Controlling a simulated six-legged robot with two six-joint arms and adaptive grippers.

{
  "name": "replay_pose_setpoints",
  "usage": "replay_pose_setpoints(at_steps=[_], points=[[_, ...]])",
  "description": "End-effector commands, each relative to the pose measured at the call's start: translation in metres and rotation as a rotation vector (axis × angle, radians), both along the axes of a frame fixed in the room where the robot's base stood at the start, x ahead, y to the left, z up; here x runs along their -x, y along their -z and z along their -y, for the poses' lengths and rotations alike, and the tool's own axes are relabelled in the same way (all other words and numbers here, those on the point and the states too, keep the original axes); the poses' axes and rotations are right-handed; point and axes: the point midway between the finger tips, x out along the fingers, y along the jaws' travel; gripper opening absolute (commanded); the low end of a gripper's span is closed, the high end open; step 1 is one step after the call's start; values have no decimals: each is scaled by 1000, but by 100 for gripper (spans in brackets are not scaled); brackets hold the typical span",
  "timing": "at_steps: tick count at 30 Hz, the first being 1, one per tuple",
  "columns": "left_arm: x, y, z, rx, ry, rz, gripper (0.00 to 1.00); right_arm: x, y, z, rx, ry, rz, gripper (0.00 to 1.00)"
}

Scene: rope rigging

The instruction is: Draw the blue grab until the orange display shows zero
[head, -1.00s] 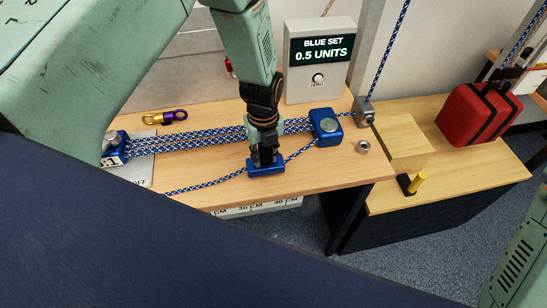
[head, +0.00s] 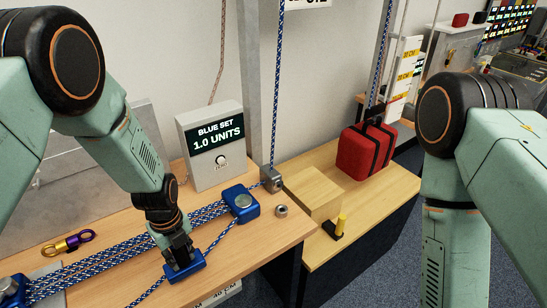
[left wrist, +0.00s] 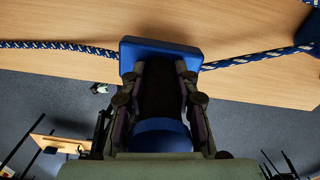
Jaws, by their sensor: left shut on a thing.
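The blue grab (head: 186,268) is a small blue block on a blue-and-white rope, low over the wooden bench near its front edge. My left gripper (head: 179,256) is shut on it from above. In the left wrist view the grab (left wrist: 160,52) sits across the fingertips, with rope leaving it on both sides. The display box (head: 211,146) is pale grey; its dark screen reads "BLUE SET 1.0 UNITS" in pale green. No orange display shows. My right arm is at the right; its gripper is out of frame.
Several parallel rope runs (head: 130,251) join a blue pulley block (head: 240,203) to another blue block (head: 12,291) at left. A metal post fitting (head: 271,179), a nut (head: 282,211), a wooden block (head: 313,193) and a red case (head: 366,150) stand farther right.

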Motion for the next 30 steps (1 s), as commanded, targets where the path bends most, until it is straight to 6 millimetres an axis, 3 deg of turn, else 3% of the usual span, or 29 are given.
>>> replay_pose_setpoints(at_steps=[19, 20, 27, 30], points=[[-3, -3, 0, 0, 0, 8, 0, 0, 0, 0, 0, 0, 0, 40], [-3, -3, 0, 0, 0, 8, 30, 0, 0, 0, 0, 0, 0, 40], [-2, -2, 0, 0, 0, 6, 51, 0, 0, 0, 0, 0, 0, 40], [-1, -1, 0, 0, 0, 4, 52, 0, 0, 0, 0, 0, 0, 40]])
